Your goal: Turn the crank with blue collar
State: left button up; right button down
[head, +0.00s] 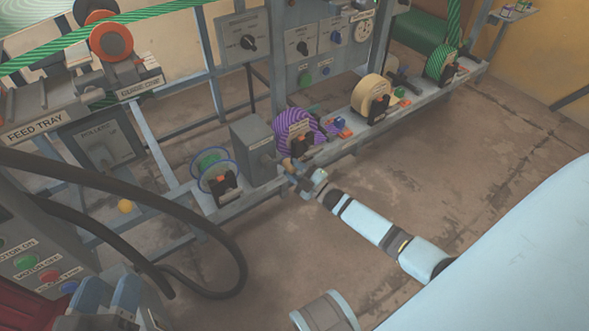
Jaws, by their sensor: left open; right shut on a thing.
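My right gripper (291,167) reaches in from the lower right to the low rail. It is shut on a small part beside the grey box (252,150), which appears to be the crank handle. The fingers hide most of this part, and I cannot make out a blue collar on it. My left gripper (108,300) is at the lower left corner, open, in front of the control panel and far from the grey box. Its fingertips are partly cut off or unclear.
A green spool (211,161) inside a blue ring stands left of the grey box. A purple striped roll (297,128) and a tan roll (371,98) stand to its right. Thick black hoses (235,245) loop across the left side. The floor (440,150) right of the rail is clear.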

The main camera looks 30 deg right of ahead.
pick_arm(q)
jog(key=shift+f+g+b, duration=0.4)
jog(key=shift+f, duration=0.4)
pick_arm(e)
jog(key=shift+a+f+m+t+h, duration=0.15)
jog(key=shift+f+m+h, duration=0.15)
jog(key=shift+m, duration=0.3)
jog(key=shift+a+f+m+t+h, duration=0.15)
jog(key=shift+f+m+h, duration=0.1)
jog(key=shift+m, duration=0.35)
pick_arm(q)
jog(key=shift+s+f, duration=0.1)
pick_arm(e)
jog(key=c, duration=0.8)
grip_release()
jog(key=shift+s, duration=0.1)
jog(key=shift+s+d, duration=0.15)
jog(key=shift+s, duration=0.1)
pick_arm(q)
notch_tip(320, 180, up, 5)
jog(key=t+p, duration=0.2)
jog(key=p, duration=0.1)
jog(key=shift+a+f, duration=0.1)
jog(key=shift+f, duration=0.05)
pick_arm(e)
jog(key=v, duration=1.3)
jog(key=shift+f, duration=0.25)
